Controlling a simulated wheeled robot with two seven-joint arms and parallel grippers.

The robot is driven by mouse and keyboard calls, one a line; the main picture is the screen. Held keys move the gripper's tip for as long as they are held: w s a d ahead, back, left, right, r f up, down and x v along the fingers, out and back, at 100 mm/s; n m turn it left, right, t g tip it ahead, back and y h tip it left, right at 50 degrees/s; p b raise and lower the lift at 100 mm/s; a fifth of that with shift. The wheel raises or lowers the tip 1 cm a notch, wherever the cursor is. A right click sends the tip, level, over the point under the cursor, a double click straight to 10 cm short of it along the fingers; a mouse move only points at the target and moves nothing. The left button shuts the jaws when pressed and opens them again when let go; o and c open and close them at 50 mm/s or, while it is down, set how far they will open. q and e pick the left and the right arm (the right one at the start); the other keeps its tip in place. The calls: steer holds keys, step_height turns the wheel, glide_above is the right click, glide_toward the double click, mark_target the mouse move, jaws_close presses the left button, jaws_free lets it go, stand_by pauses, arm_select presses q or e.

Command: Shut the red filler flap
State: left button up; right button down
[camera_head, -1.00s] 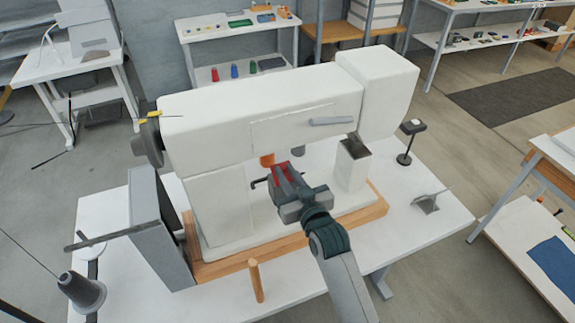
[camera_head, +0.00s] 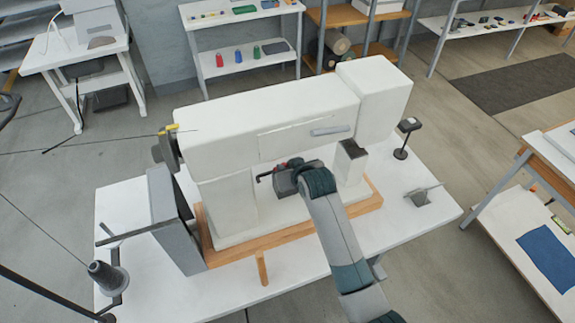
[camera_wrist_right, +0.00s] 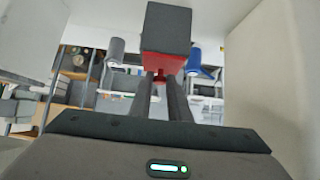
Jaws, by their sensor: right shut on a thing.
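A red piece (camera_wrist_right: 163,67), which looks like the red filler flap, shows in the right wrist view directly beneath a dark grey block (camera_wrist_right: 167,29). My right gripper (camera_wrist_right: 165,78) has its two dark fingers close together, with their tips at the red piece, shut on it. In the head view the right gripper (camera_head: 284,177) is under the white arm of the press (camera_head: 270,118), in front of its opening. Only a small red patch (camera_head: 294,163) shows there. The flap's hinge and its angle cannot be made out. My left gripper is not in view.
The press stands on a wooden base (camera_head: 290,232) on a white table (camera_head: 130,283). A grey upright panel (camera_head: 175,222) and a dark cone (camera_head: 108,277) stand at left. A small black stand (camera_head: 403,146) and a grey piece (camera_head: 419,197) sit at right.

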steer(key=shift+w+f+g, duration=0.1)
steer(key=shift+w+g, duration=0.05)
steer(key=shift+g, duration=0.25)
steer(key=c, duration=1.6)
jaws_free()
steer(key=shift+c, duration=0.2)
steer(key=shift+b+v, duration=0.4)
steer(key=shift+v, duration=0.6)
steer(key=b+v, duration=0.3)
steer(key=v, duration=1.2)
steer(key=shift+a, duration=0.15)
